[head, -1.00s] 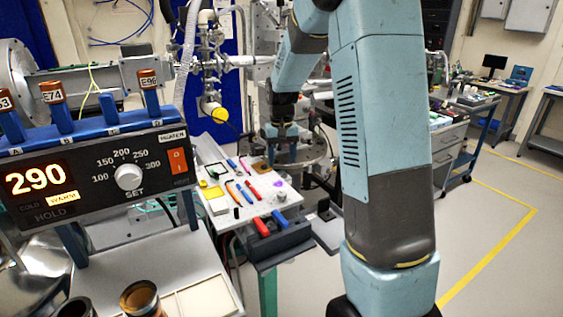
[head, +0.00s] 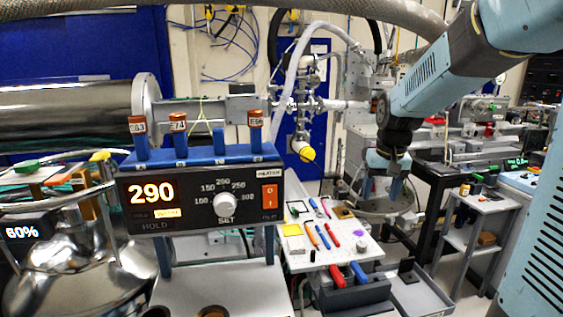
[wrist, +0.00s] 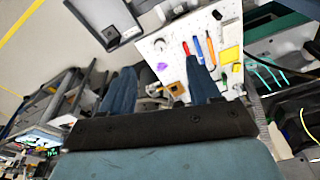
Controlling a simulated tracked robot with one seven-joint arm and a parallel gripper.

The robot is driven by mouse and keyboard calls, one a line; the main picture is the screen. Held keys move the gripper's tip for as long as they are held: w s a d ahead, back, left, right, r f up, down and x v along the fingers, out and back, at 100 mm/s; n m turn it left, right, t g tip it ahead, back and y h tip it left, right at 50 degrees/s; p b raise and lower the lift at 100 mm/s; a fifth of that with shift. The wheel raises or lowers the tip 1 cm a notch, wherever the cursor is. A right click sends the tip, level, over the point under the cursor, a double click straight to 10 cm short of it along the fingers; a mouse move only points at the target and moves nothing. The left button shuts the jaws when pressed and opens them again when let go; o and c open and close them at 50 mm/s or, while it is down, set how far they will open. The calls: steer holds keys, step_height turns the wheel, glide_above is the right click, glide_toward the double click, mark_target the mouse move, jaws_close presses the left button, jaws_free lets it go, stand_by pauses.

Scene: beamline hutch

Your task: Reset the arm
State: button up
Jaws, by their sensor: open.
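My gripper (head: 388,176) hangs in the air at the right of the middle in the head view, fingers pointing down, near the right edge of the white tool board. In the wrist view my gripper (wrist: 160,90) shows two blue fingers spread apart with nothing between them. My blue-and-grey arm reaches in from the upper right of the head view.
A heater box (head: 203,199) reading 290 stands on the left, with several vials in its blue rack (head: 200,152). The white board (head: 353,253) holds pens and small parts. A grey cart (head: 478,240) stands at right. A steel vessel (head: 75,270) is at lower left.

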steer(key=s+r+t, duration=0.1)
steer(key=s+r, duration=0.1)
steer(key=s, duration=0.8)
steer(key=s+a+r+n+t, duration=0.1)
steer(key=s+r+t, duration=0.1)
steer(key=s, duration=0.9)
steer(key=shift+a+r+t, duration=0.25)
steer(key=shift+r+t, duration=0.05)
steer(key=shift+r, duration=0.55)
steer(key=shift+c, duration=0.3)
